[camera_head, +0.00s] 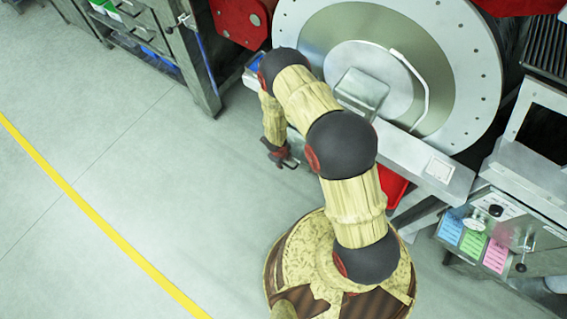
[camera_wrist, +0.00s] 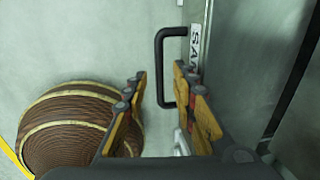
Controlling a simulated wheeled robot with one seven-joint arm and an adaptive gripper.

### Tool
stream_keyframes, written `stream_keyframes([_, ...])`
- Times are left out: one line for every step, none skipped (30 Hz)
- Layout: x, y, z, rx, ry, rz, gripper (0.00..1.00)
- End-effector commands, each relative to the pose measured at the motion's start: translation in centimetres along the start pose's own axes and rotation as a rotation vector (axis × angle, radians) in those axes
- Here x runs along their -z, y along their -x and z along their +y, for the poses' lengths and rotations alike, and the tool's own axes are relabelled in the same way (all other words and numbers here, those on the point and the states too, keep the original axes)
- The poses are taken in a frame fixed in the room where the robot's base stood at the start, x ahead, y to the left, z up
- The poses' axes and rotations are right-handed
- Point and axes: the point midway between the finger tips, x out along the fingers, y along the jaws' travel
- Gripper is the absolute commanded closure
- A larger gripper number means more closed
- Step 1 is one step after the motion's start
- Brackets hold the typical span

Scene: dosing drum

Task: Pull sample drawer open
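In the wrist view a black U-shaped handle (camera_wrist: 160,70) stands out from a grey panel with a white label (camera_wrist: 195,45). The label's visible letters read "SA"; the rest is hidden. My gripper (camera_wrist: 160,82) is open, with one finger on each side of the handle bar. Gaps show between the fingers and the bar. In the head view my gripper (camera_head: 283,158) hangs low, in front of the big round drum (camera_head: 462,75). The drawer's body is mostly hidden there by my arm, so I cannot tell how far it is out.
The drum has a curved bar handle (camera_head: 424,85) and a grey box on its face. A red bin (camera_head: 393,186) sits below it. A panel with coloured cards (camera_head: 473,243) stands at right, a workbench (camera_head: 190,60) at upper left. The floor at left is clear.

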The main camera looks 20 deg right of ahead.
Motion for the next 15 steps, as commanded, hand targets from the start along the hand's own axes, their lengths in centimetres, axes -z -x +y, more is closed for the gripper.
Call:
stream_keyframes([-0.01, -0.43, 0.00, 0.000, 0.000, 0.000, 0.73])
stream_keyframes([-0.02, -0.54, -0.01, 0.000, 0.000, 0.000, 0.73])
stream_keyframes([-0.02, -0.63, -0.01, 0.000, 0.000, 0.000, 0.73])
stream_keyframes([-0.02, -0.67, -0.01, 0.000, 0.000, -0.001, 0.73])
stream_keyframes([-0.02, -0.68, -0.02, 0.000, 0.000, -0.001, 0.73])
stream_keyframes([-0.03, -0.68, -0.02, 0.000, 0.000, -0.001, 0.73])
stream_keyframes([-0.02, -0.67, -0.02, 0.000, 0.000, -0.001, 0.73])
stream_keyframes([-0.03, -0.65, -0.02, 0.000, 0.000, -0.001, 0.73])
stream_keyframes([-0.03, -0.64, -0.02, 0.000, 0.000, -0.001, 0.73])
stream_keyframes([-0.03, -0.63, -0.02, 0.000, 0.000, -0.001, 0.73])
stream_keyframes([-0.03, -0.63, -0.02, 0.000, 0.000, -0.001, 0.73])
stream_keyframes([-0.04, -0.62, -0.02, 0.000, 0.000, -0.001, 0.75])
stream_keyframes([-0.03, -0.62, -0.02, 0.000, 0.000, -0.001, 0.76])
stream_keyframes([-0.03, -0.62, -0.02, 0.000, 0.000, -0.001, 0.78])
stream_keyframes([-0.04, -0.62, -0.02, 0.000, 0.000, -0.001, 0.80])
